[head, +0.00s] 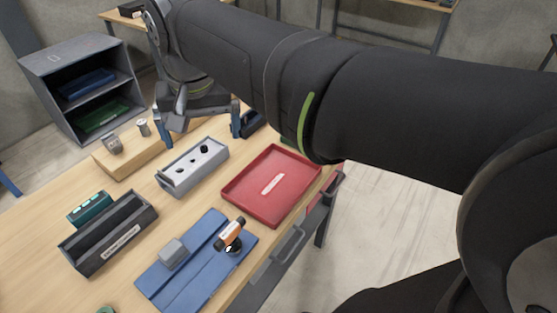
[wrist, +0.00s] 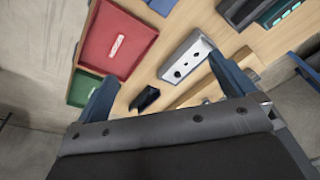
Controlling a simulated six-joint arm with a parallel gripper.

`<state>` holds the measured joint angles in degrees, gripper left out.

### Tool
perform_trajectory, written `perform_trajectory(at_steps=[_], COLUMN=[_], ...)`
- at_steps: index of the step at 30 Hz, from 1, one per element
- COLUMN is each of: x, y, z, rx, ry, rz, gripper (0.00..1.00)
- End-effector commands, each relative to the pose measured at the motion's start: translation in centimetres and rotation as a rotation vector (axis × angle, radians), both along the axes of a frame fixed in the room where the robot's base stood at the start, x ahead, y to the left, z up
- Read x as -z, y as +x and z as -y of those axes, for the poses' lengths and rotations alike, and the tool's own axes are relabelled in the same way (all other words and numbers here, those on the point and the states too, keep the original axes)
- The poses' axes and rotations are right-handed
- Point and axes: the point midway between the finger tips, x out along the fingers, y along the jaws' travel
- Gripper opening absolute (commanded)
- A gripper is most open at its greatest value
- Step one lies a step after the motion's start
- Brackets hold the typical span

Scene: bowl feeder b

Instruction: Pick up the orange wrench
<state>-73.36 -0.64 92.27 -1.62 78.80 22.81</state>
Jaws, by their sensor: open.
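The only orange thing I see is a short orange-and-black item (head: 230,235) with a pale label, tilted on the right part of the blue mat (head: 187,283). Its shape is too small to confirm as a wrench. A dark round part shows under its lower end. It is not visible in the wrist view. My gripper (head: 197,130) is at the back of the table, well away from it, beyond the red tray. In the wrist view my gripper (wrist: 163,72) has its two blue fingers wide apart with nothing held between them.
A red tray (head: 256,207) lies at the right edge, beside a grey block with holes (head: 180,183). A grey lump (head: 173,253) sits on the mat. A dark bin (head: 85,252) and teal box (head: 88,207) stand left. A small dark holder (wrist: 145,98) is near my fingers.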

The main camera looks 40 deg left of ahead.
Motion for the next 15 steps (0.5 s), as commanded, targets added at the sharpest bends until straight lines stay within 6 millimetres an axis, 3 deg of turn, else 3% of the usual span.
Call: perform_trajectory(at_steps=[6, 10, 15], x=[2.4, 3.2, 4.1], y=[-3.2, -4.2, -4.7], z=[5.1, 6.9, 7.8], rx=[-0.431, -0.597, -0.683], ry=[-0.116, -0.155, -0.173], rz=[-0.004, -0.013, -0.02], gripper=[1.0, 1.0, 1.0])
